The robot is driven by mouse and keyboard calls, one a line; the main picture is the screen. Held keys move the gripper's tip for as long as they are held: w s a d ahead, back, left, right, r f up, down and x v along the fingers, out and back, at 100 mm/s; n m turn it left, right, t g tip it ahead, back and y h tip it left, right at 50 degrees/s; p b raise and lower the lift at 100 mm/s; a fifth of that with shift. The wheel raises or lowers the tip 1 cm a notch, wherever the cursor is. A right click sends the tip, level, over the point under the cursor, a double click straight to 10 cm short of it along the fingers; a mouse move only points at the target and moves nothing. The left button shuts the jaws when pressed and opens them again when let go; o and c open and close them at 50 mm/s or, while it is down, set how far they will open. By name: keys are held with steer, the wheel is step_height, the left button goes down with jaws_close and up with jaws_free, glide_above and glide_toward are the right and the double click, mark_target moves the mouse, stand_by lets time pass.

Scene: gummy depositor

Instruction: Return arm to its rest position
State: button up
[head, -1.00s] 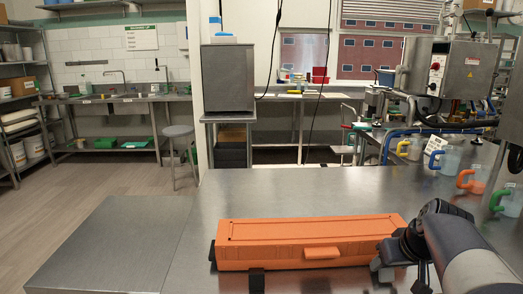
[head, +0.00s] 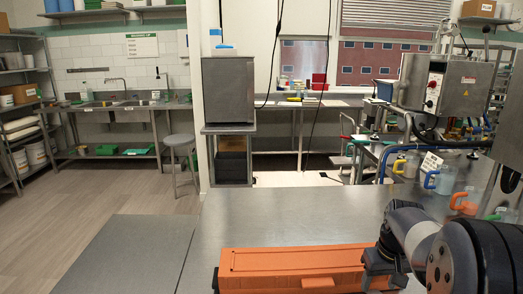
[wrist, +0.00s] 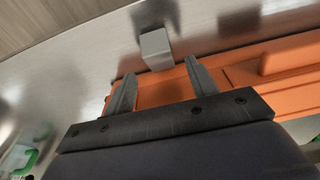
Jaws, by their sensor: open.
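My arm comes in from the right of the head view, and its end hangs over the right end of a long orange case (head: 297,262) on the steel table. In the wrist view my gripper (wrist: 158,76) has its two fingers spread apart with nothing held between them. The orange case (wrist: 285,68) lies just beyond and below the fingers there. The wrist view does not clearly show whether the fingers touch it. A small grey block (wrist: 156,48) shows past the fingertips at the case's edge.
The steel table (head: 290,210) is clear behind the case. Jugs with coloured handles (head: 440,180) stand along the right side, near a steel machine with a control panel (head: 440,80). A steel cabinet (head: 228,88) stands further back. A stool (head: 181,145) is at left.

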steer(key=shift+w+r+g+p, duration=0.15)
steer(key=shift+w+g+p, duration=0.1)
steer(key=shift+g+p, duration=0.25)
